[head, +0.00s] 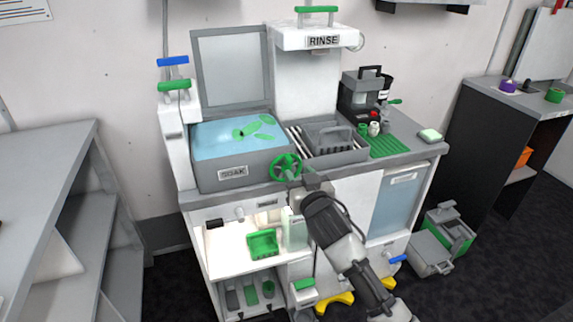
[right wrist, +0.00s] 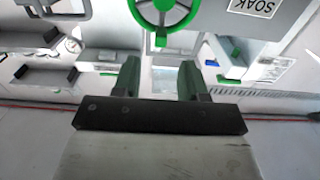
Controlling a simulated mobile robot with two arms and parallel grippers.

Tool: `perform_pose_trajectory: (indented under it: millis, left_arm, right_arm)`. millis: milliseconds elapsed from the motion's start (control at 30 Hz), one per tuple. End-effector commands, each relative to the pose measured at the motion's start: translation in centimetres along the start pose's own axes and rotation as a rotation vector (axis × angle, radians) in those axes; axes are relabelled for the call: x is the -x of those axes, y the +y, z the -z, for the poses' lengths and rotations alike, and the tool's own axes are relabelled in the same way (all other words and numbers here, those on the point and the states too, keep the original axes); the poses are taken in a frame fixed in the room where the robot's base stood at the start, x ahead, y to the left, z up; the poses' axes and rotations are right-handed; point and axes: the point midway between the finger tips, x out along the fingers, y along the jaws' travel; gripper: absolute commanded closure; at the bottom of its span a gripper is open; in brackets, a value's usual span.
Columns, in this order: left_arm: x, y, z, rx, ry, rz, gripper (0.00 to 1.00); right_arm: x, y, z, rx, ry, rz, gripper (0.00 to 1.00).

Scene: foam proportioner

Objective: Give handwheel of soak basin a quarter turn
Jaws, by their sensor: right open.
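The green handwheel (head: 286,167) is mounted on the front right of the soak basin (head: 228,176), which is labelled SOAK and filled with blue liquid. My right gripper (head: 294,183) is just in front of and below the handwheel, and its wrist covers part of the counter edge. In the right wrist view, the handwheel (right wrist: 164,12) is cut by the top edge, beyond the two spread fingers of the gripper (right wrist: 160,78). The gap between the fingers is empty. I cannot tell if a finger touches the wheel. My left gripper is not in view.
A rack (head: 327,141) sits right of the handwheel under the RINSE head (head: 322,40). A green drain mat (head: 389,145) lies further right. Below the counter, a lit shelf holds a green basket (head: 262,243). A grey shelf unit (head: 60,165) stands at left.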

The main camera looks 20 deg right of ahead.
Motion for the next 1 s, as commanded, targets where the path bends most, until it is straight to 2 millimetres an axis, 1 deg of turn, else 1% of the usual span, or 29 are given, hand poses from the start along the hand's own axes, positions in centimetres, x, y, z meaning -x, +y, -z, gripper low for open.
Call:
perform_pose_trajectory:
  millis: [33, 200, 300, 400, 567, 800, 867, 1000]
  left_arm:
    - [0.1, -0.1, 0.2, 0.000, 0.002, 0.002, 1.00]
    - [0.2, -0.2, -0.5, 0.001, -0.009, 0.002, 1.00]
    - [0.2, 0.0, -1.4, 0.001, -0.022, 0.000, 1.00]
    - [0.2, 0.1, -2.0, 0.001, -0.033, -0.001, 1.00]
    - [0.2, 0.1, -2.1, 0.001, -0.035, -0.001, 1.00]
    - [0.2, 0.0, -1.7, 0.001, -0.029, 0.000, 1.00]
    - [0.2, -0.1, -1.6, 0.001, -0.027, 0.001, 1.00]
    - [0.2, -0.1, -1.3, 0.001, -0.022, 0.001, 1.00]
  right_arm:
    - [-1.1, 0.0, 0.1, 0.001, 0.000, -0.001, 0.57]
    - [-4.2, -0.1, 0.1, 0.001, 0.000, 0.000, 0.57]
    - [-5.6, 0.0, 0.0, 0.001, -0.002, 0.000, 0.57]
    - [-6.5, 0.0, -0.1, 0.000, -0.001, 0.000, 0.57]
    - [-7.2, 0.0, -0.1, 0.001, -0.002, 0.001, 0.57]
    - [-7.2, -0.1, -0.1, 0.001, -0.002, 0.001, 0.57]
    - [-7.2, -0.1, -0.1, 0.001, -0.002, 0.001, 0.65]
    - [-7.2, 0.0, -0.1, 0.001, -0.002, 0.001, 0.87]
